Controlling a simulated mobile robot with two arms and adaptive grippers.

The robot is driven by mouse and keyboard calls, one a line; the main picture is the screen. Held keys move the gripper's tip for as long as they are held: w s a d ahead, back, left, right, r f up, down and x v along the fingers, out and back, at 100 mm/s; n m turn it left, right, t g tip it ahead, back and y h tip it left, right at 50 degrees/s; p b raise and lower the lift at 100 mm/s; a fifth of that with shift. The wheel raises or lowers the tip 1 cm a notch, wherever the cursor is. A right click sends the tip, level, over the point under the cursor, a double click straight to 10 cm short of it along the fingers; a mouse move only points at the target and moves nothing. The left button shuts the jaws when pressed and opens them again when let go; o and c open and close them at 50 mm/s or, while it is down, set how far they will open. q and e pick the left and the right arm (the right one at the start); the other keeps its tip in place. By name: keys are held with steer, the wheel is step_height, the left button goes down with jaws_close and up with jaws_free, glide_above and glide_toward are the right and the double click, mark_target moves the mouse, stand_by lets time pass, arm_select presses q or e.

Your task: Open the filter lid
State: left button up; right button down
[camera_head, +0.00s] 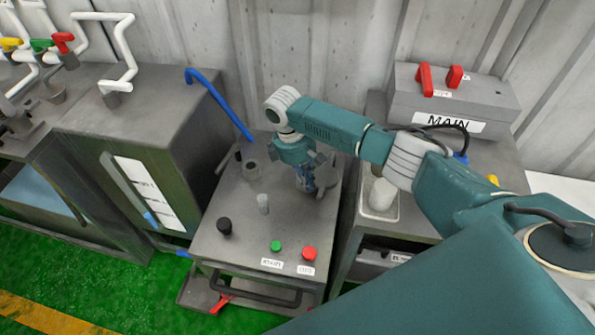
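My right arm comes in from the right and reaches over a grey metal cabinet. My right gripper (307,184) points down at the cabinet's top, near its back right. A round grey part (326,177), possibly the filter lid, shows partly beside and behind the gripper. The fingers and a small bluish part between or behind them overlap, so I cannot tell whether they are open, shut or touching it. My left gripper is out of view.
The cabinet top (235,225) carries a green button (276,246), a red button (309,253), a black knob (224,226) and small cylinders. A blue lever (220,105) rises at the back left. A grey box labelled MAIN (450,103) stands right, beside a white container (382,194).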

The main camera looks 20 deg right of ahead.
arm_select(q)
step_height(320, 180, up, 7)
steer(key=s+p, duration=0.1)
steer(key=p, duration=0.6)
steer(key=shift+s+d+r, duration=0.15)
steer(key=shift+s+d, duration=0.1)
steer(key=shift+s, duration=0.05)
arm_select(e)
steer(key=s+d+n, duration=0.3)
steer(key=s+d, duration=0.1)
steer(key=shift+s+d+t+h, duration=0.3)
steer(key=shift+s+d, duration=0.05)
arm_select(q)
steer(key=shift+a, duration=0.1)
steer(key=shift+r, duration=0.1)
